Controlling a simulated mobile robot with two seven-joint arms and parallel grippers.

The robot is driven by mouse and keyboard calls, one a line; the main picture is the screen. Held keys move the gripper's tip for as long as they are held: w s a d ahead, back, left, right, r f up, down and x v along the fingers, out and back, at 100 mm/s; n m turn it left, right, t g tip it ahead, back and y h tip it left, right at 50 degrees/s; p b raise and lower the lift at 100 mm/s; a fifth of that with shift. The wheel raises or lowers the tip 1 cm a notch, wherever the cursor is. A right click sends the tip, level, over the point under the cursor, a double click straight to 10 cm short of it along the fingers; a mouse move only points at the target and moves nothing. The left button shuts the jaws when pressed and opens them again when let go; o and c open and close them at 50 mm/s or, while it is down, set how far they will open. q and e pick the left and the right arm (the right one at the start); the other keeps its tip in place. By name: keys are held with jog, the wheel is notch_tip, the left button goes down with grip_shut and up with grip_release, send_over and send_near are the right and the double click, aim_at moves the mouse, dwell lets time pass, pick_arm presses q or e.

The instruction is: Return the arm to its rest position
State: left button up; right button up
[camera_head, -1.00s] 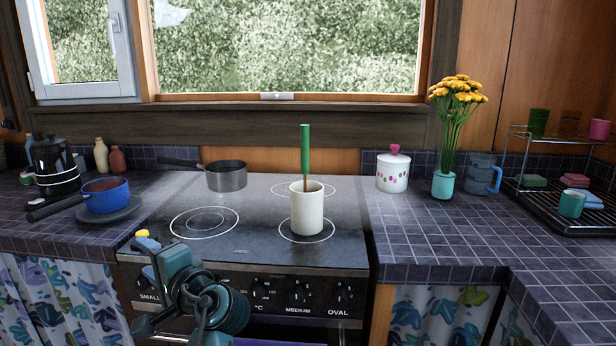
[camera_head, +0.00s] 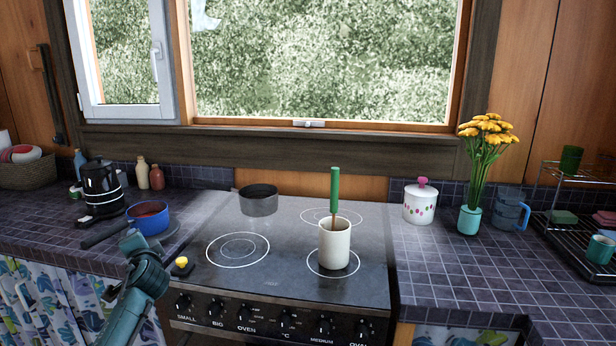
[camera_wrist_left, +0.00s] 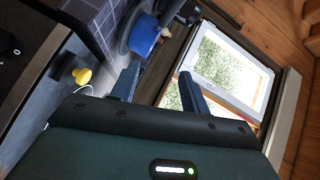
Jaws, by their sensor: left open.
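My left arm (camera_head: 138,290), teal and jointed, rises from the bottom left in the head view, in front of the stove's left edge and the counter. In the wrist view my left gripper (camera_wrist_left: 158,72) has its two dark fingers apart, with nothing held between them. Beyond the fingers the blue pan (camera_wrist_left: 145,36) shows; it also sits on the left counter in the head view (camera_head: 150,220). My right arm and gripper are not in view.
The stove (camera_head: 285,270) bears a cream crock (camera_head: 335,248) with a green-handled utensil, a grey pot (camera_head: 258,203) and a small yellow-topped item (camera_head: 181,262). A black kettle (camera_head: 101,190) stands at left. A lidded jar (camera_head: 420,205) and flower vase (camera_head: 469,219) stand at right.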

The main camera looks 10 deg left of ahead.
pick_arm(q)
jog(key=w+d+r+n+t+h, duration=0.2)
jog(key=w+d+n+t+h, duration=0.25)
jog(key=d+h, duration=0.45)
jog(key=s+d+f+m+g+h, duration=0.1)
jog(key=s+d+f+g, duration=0.1)
jog(key=s+d+f, duration=0.65)
jog(key=s+d+f+m+g+h, duration=0.15)
jog(key=s+d+f, duration=0.35)
jog(key=s+f, duration=0.55)
jog(key=s+d+f+g, duration=0.1)
jog(key=s+d+f, duration=0.1)
jog(key=s, duration=0.5)
jog(key=s+d+f+n+g+h, duration=0.1)
jog(key=s+d+f, duration=0.2)
jog(key=s, duration=0.3)
jog(key=s+d+f+n+g+h, duration=0.1)
jog(key=s+d+f, duration=0.1)
jog(key=s, duration=0.5)
jog(key=shift+s+d+f, duration=0.2)
jog(key=shift+s+d, duration=0.15)
jog(key=shift+d, duration=0.5)
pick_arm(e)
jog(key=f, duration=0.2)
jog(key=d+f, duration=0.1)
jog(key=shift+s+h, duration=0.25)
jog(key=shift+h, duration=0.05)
